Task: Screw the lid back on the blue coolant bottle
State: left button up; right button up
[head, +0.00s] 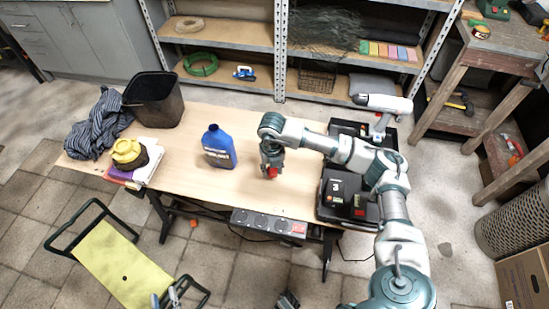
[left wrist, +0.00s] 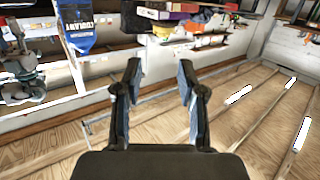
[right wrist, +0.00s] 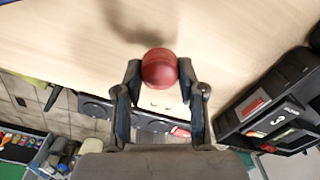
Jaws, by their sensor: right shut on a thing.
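The blue coolant bottle (head: 218,147) stands upright on the wooden workbench (head: 190,190), left of my right gripper (head: 271,168). No lid shows on its neck. My right gripper is shut on a round red lid, held over the bench. In the right wrist view, the red lid (right wrist: 159,69) sits between the two fingertips. In the left wrist view, part of the blue bottle (left wrist: 76,25) shows at the upper left, cut off by the frame. My left gripper (left wrist: 160,80) is open and empty, apart from the bottle.
A dark bin (head: 153,100), a striped cloth (head: 98,125) and a yellow-topped object (head: 127,152) are at the bench's left. Black cases (head: 345,190) lie at its right end. A power strip (head: 268,222) runs along the front edge. Bare bench surrounds the bottle.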

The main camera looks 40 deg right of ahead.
pick_arm(q)
jog(key=s+a+f+g+y+p, duration=0.1)
jog(key=s+f+g, duration=0.2)
jog(key=f+g, duration=0.1)
jog(key=shift+a+f+p, duration=0.3)
jog(key=shift+f, duration=0.25)
pick_arm(e)
jog(key=s+a, duration=0.3)
jog(key=s, duration=0.2)
jog(key=s+a, duration=0.2)
jog(key=s, duration=0.1)
jog(key=shift+a+r, duration=0.3)
jog(key=shift+r, duration=0.1)
pick_arm(q)
jog(key=shift+w, duration=0.1)
pick_arm(e)
jog(key=shift+w, duration=0.1)
jog(key=shift+a+r+n, duration=0.1)
jog(key=shift+a+n, duration=0.15)
jog(key=shift+n, duration=0.25)
jog(key=a+r+m, duration=0.5)
jog(key=a+m, duration=0.4)
jog(key=m, duration=0.7)
jog(key=w+a+r+m, duration=0.1)
jog(key=a+r+m, duration=0.5)
jog(key=a+m, duration=0.4)
jog(key=m, duration=0.6)
jog(key=shift+w+r, duration=0.2)
jog(key=shift+w, duration=0.1)
